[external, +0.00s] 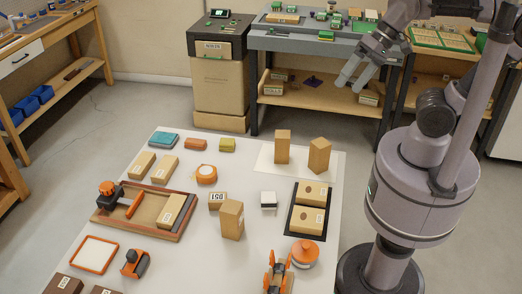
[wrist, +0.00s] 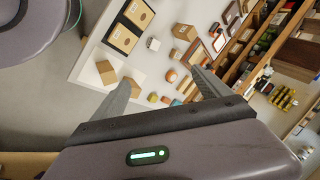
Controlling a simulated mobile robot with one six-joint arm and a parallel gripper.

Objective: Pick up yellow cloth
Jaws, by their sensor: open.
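The yellow cloth (external: 227,145) is a small olive-yellow folded block lying flat on the far edge of the white table, right of a small orange block (external: 195,144). In the wrist view a small yellowish-green piece (wrist: 153,97) between the fingers appears to be this cloth. My gripper (external: 352,82) is open and empty, raised to the right of and beyond the table's far edge. In the wrist view its two fingers (wrist: 163,78) stand wide apart and touch nothing.
The white table (external: 175,262) also holds a teal folded cloth (external: 163,139), an orange tape roll (external: 206,174), a wooden tray (external: 112,221) and several boxes. Two upright cardboard boxes (external: 282,147) stand right of the cloth. A grey bench (external: 300,42) stands behind, near my gripper.

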